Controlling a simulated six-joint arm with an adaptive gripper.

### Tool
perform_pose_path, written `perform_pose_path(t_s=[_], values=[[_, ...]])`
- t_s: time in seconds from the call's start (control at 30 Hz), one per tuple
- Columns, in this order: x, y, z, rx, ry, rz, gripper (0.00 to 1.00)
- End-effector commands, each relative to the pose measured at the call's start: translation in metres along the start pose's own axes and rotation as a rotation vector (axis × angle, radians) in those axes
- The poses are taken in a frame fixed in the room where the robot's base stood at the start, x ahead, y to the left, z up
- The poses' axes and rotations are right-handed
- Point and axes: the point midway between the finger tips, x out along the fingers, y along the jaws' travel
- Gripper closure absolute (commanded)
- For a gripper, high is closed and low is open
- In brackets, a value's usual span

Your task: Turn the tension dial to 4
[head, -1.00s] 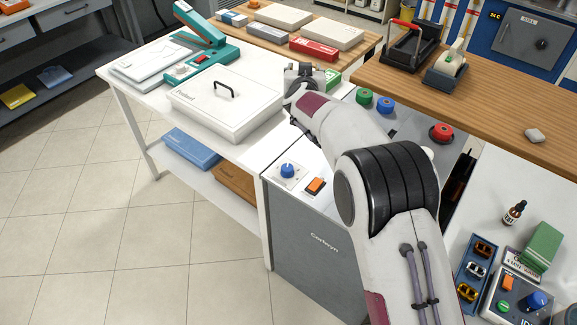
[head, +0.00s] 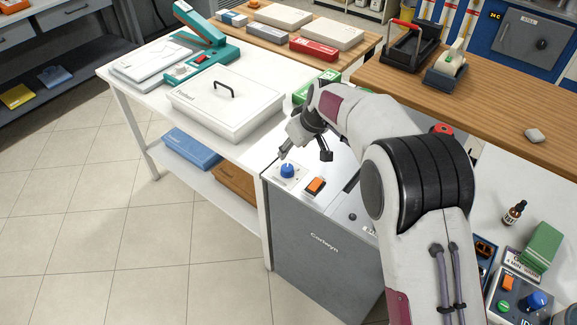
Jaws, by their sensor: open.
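A blue dial (head: 287,171) sits on a pale plate at the left end of the grey machine (head: 325,250) marked Corlwyn. Its markings and pointer are too small to read. A second blue dial (head: 537,299) sits on a control box at the lower right. I cannot tell from the labels which dial is the tension dial. My gripper (head: 303,157) is open and empty just above and to the right of the first dial, its fingers pointing down and left. It appears apart from the dial.
An orange rocker switch (head: 315,186) lies close to the right of the near dial. A white lidded box (head: 225,105) stands on the table behind. A green box (head: 315,88) is behind my arm. A red knob (head: 442,129) shows beyond my arm. The floor at left is clear.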

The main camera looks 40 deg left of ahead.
Motion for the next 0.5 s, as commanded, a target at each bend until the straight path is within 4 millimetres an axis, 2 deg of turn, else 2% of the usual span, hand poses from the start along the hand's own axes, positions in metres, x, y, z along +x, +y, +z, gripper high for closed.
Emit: perform_pose_path(t_s=[0.1, 0.2, 0.5], values=[[-0.001, -0.007, 0.015, -0.005, -0.059, -0.028, 0.56], [-0.001, -0.012, 0.022, 0.004, -0.082, -0.044, 0.56], [-0.001, -0.013, 0.023, 0.013, -0.087, -0.049, 0.56]])
